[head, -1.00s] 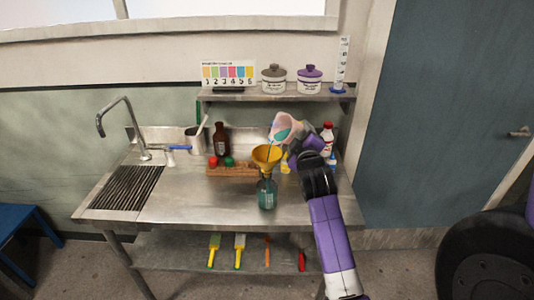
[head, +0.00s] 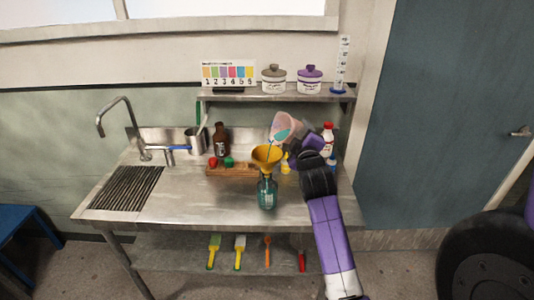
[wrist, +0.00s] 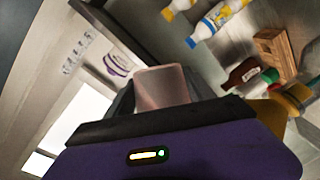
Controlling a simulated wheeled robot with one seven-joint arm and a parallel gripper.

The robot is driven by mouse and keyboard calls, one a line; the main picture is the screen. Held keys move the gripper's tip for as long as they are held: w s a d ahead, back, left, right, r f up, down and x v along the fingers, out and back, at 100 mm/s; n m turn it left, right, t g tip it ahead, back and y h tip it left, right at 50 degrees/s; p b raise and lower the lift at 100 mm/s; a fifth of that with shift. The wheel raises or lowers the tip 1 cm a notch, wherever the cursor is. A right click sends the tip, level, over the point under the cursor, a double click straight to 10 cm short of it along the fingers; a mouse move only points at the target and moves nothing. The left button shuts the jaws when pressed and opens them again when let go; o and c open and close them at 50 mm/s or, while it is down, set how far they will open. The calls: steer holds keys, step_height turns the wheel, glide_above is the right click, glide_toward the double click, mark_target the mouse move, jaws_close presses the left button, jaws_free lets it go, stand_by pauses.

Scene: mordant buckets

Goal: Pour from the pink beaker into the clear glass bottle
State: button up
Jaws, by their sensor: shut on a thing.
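The pink beaker (head: 286,124) is tilted to the left above a yellow funnel (head: 267,155), with teal liquid at its lip and a thin stream falling into the funnel. The funnel sits in the mouth of the clear glass bottle (head: 267,194), which stands upright on the steel bench and holds teal liquid. My gripper (head: 299,145) is shut on the beaker, to the right of the funnel. In the wrist view the beaker (wrist: 162,87) shows beyond the dark gripper edge, and part of the funnel (wrist: 293,100) shows at the right. The fingertips are mostly hidden.
Behind the bottle are a wooden rack (head: 231,171) with red and green caps, and a brown bottle (head: 221,140). A white bottle with a red cap (head: 327,141) stands behind my arm. A sink tap (head: 126,125) is at the left. The bench front left of the bottle is clear.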

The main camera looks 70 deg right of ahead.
steer(key=shift+w+m+p, duration=0.1)
steer(key=shift+m+p, duration=0.3)
steer(key=shift+p, duration=0.35)
steer(key=p, duration=0.1)
steer(key=m+y+p, duration=0.1)
steer(key=p, duration=0.1)
steer(key=shift+a+r+m, duration=0.1)
steer(key=shift+r+m, duration=0.15)
steer(key=shift+m, duration=0.05)
steer(key=shift+c, duration=0.2)
steer(key=shift+f+m, duration=0.15)
steer(key=shift+m, duration=0.25)
steer(key=shift+f+y, duration=0.2)
steer(key=shift+y, duration=0.2)
step_height(320, 180, down, 8)
steer(key=s+d+m+t+y, duration=0.1)
steer(key=d+m+y, duration=0.1)
steer(key=m, duration=0.3)
steer(key=shift+s+t+y, duration=0.3)
steer(key=shift+s+y, duration=0.05)
steer(key=shift+y, duration=0.35)
steer(key=shift+d+f, duration=0.1)
steer(key=shift+d, duration=0.05)
